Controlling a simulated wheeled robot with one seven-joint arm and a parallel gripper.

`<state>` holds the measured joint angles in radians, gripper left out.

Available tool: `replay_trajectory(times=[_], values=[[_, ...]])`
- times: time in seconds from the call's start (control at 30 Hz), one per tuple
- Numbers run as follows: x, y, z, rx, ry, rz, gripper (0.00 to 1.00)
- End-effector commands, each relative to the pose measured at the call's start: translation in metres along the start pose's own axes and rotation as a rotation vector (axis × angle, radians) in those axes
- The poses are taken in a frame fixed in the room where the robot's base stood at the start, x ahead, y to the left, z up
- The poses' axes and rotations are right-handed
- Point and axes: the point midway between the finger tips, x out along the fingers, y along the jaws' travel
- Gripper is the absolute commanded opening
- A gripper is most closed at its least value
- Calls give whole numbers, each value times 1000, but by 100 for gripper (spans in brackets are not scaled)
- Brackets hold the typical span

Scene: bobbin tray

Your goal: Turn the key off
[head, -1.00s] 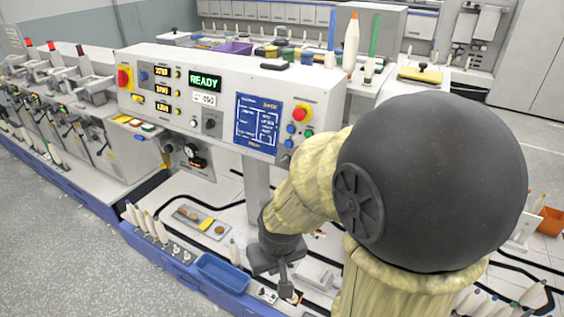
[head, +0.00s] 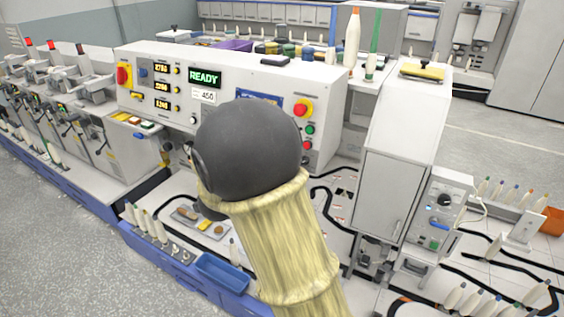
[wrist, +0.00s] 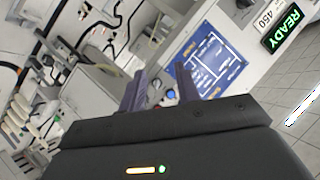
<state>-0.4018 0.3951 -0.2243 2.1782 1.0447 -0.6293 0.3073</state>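In the head view the control panel (head: 143,62) of the white console shows READY, but the key switch is hidden behind my arm. In the wrist view a dark round part (wrist: 245,3), probably the key switch, is cut off by the top edge beside the 450 label (wrist: 264,19). I cannot tell how the key is turned. My gripper (wrist: 160,83) is open and empty, its two fingers apart in front of the panel, left of the blue diagram plate (wrist: 232,68). The gripper is hidden in the head view.
A red stop button (head: 302,109) with green and red buttons below it sits right of my arm. A blue button (wrist: 170,97) shows between my fingertips. A blue tray (head: 222,270) and bobbins stand on the bench below. A tall white cabinet (head: 400,150) stands right of the console.

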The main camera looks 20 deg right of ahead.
Motion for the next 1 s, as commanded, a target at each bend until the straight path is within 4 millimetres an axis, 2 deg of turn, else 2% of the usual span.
replay_trajectory(times=[0.13, 0.33, 0.77, 1.0], values=[[11, -3, -8, 196, 255, 25, 33], [2, 4, -17, 362, 502, 53, 33], [0, 6, -21, 385, 539, 59, 33], [20, 9, -34, 384, 541, 61, 33]])
